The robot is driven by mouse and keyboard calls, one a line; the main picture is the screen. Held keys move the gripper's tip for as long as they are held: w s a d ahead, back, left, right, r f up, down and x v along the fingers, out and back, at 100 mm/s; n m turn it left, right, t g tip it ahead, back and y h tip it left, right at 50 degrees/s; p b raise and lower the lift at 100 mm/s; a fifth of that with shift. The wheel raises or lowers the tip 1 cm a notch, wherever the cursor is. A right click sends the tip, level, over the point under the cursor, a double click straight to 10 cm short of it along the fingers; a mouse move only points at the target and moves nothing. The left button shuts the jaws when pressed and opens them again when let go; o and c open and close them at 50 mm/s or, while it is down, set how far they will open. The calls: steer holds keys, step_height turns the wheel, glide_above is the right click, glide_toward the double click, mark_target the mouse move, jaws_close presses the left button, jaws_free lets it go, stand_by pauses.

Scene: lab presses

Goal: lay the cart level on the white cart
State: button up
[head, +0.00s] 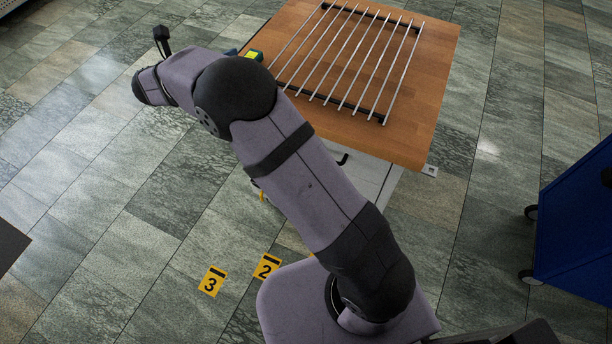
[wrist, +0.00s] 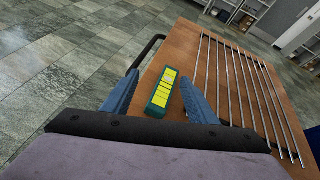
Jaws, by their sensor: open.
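The cart level is a small green block with a yellow label. It lies on the brown wooden top near its left edge, as the head view (head: 253,55) and the wrist view (wrist: 161,92) show. My gripper (wrist: 159,80) is open, its two blue fingers on either side of the level in the wrist view. I cannot tell how far above the top the fingertips are. In the head view my arm hides most of the gripper. A white body (head: 362,178) shows below the wooden top (head: 425,75); no other white cart is in view.
A rack of several metal rods (head: 350,60) covers much of the wooden top. A black handle (wrist: 150,50) runs along the top's edge. A blue cart (head: 580,220) stands at the right. Floor markers 3 (head: 212,281) and 2 (head: 266,267) lie on open tiles.

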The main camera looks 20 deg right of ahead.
steer(key=s+d+f+m+g+y, duration=0.2)
steer(key=s+d+f+m+g, duration=0.1)
steer(key=s+m, duration=0.7)
steer(key=s+d+f+m+g+y, duration=0.3)
steer(key=s+m, duration=0.7)
steer(key=s, duration=0.7)
steer(key=s+d+f+m+g+y, duration=0.2)
steer(key=s+d+f+m+g, duration=0.2)
steer(key=s+m, duration=0.7)
steer(key=shift+s+d+f+g, duration=0.3)
steer(key=shift+s+d+f, duration=0.15)
steer(key=shift+s, duration=0.75)
